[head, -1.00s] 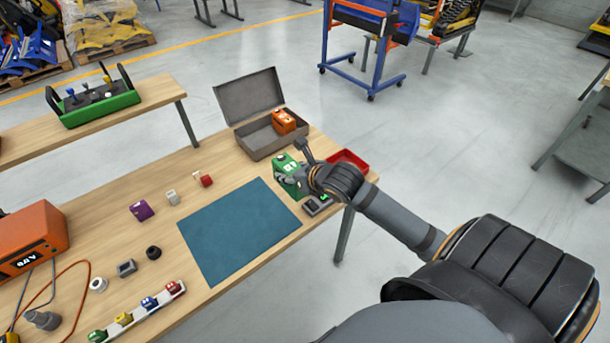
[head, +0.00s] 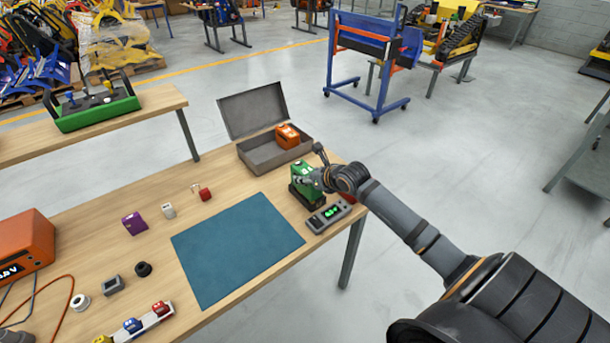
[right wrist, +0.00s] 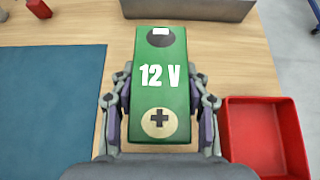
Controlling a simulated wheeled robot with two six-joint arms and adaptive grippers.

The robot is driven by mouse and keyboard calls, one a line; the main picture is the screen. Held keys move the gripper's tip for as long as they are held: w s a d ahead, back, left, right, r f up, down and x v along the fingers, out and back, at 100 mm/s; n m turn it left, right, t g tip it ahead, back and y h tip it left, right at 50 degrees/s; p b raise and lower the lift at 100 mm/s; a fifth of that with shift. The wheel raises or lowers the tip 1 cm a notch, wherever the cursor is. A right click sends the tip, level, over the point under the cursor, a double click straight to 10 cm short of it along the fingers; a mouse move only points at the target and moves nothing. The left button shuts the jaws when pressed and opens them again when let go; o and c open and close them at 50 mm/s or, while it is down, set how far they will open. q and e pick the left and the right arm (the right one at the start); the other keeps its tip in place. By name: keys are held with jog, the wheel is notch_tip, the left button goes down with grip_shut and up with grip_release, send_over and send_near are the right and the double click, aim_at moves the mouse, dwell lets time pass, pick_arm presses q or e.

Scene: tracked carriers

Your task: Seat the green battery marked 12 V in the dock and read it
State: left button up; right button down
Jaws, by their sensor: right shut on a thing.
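The green battery (head: 301,178) is upright over a small black dock (head: 309,198) near the table's right end. I cannot tell whether it is fully down in the dock. In the right wrist view the battery's top (right wrist: 160,98) shows a white "12 V" and a plus sign. My right gripper (head: 316,178) is shut on the battery, with one finger on each side of it. A grey reader (head: 328,215) in front of the dock has a lit green display, too small to read. My left gripper is not in view.
A grey open case (head: 262,160) with an orange battery (head: 287,136) stands behind. A red tray (right wrist: 262,138) is right of my gripper. A teal mat (head: 238,248) lies to the left. Small blocks and a rack of coloured pieces (head: 145,327) are farther left.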

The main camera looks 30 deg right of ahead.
jog(key=shift+w+d+f+p, duration=0.1)
jog(key=shift+w+f+p, duration=0.1)
jog(key=shift+f, duration=0.65)
jog(key=shift+w+d+f+p, duration=0.1)
jog(key=shift+f+p, duration=0.1)
jog(key=shift+f, duration=0.6)
jog(key=shift+s, duration=0.1)
jog(key=c, duration=1.1)
grip_release()
jog(key=shift+f, duration=0.3)
jog(key=o, duration=0.4)
jog(key=shift+s+r, duration=0.1)
jog(key=shift+s, duration=0.05)
jog(key=shift+o, duration=0.2)
